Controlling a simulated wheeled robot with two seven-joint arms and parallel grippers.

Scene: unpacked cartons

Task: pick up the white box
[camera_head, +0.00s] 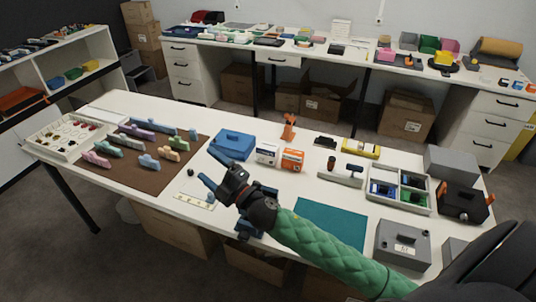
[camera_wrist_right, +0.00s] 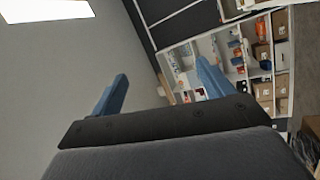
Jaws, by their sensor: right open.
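A small white box (camera_head: 266,154) stands on the white table, just left of an orange box (camera_head: 292,160) and right of a blue case. My right gripper (camera_head: 207,168) has blue fingers and reaches in from the lower right on a green-sleeved arm. It is open and empty, to the left of the white box in the head view and apart from it. The right wrist view shows both blue fingers (camera_wrist_right: 161,70) spread, with nothing between them and the white box out of sight. My left gripper is not in view.
The blue case (camera_head: 232,144) lies near the gripper. A brown mat (camera_head: 135,180) with pastel pieces is left. A teal mat (camera_head: 330,225), a divided tray (camera_head: 400,187) and grey boxes (camera_head: 402,245) are right. An orange stand (camera_head: 289,128) is behind the white box.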

